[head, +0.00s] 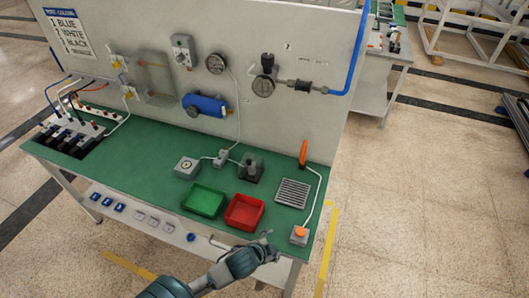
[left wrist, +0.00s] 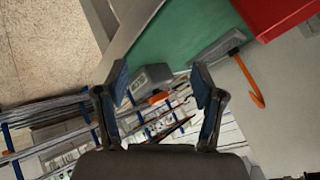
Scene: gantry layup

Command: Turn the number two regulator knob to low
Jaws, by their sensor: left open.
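A regulator (head: 263,87) with a round gauge and a dark knob (head: 267,61) on top is mounted on the grey back panel, right of centre. The knob's setting cannot be made out. My left gripper (head: 268,244) is over the bench's front edge, well below and apart from the regulator. It is open and empty in the left wrist view (left wrist: 160,82), where the regulator is not visible. My right gripper is in neither view.
The green bench (head: 150,165) holds a green bin (head: 203,201), a red bin (head: 244,212), a slotted plate (head: 293,193) and an orange-button box (head: 299,235). Open floor lies right of the bench.

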